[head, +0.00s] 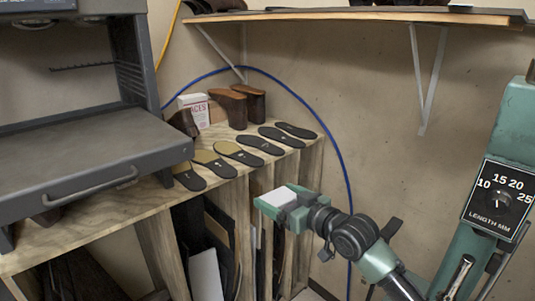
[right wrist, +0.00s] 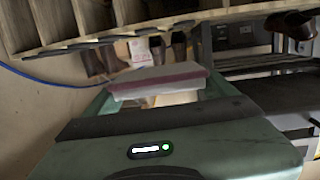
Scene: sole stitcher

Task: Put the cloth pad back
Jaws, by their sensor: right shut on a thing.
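The cloth pad (head: 278,196) is a small white block in the head view, in front of the wooden bench. My right gripper (head: 284,205) is shut on it and holds it in the air, apart from the bench. In the right wrist view the pad (right wrist: 158,78) shows pale with a dull red band, between the green fingers. The inner faces of the fingers are partly hidden by the pad. My left gripper is in neither view.
Several dark insoles (head: 238,153) lie in a row on the wooden bench (head: 110,207). Brown boot forms (head: 229,107) and a white laces box (head: 194,108) stand behind them. A grey machine (head: 80,150) fills the left. A green machine with a length dial (head: 501,197) stands at right.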

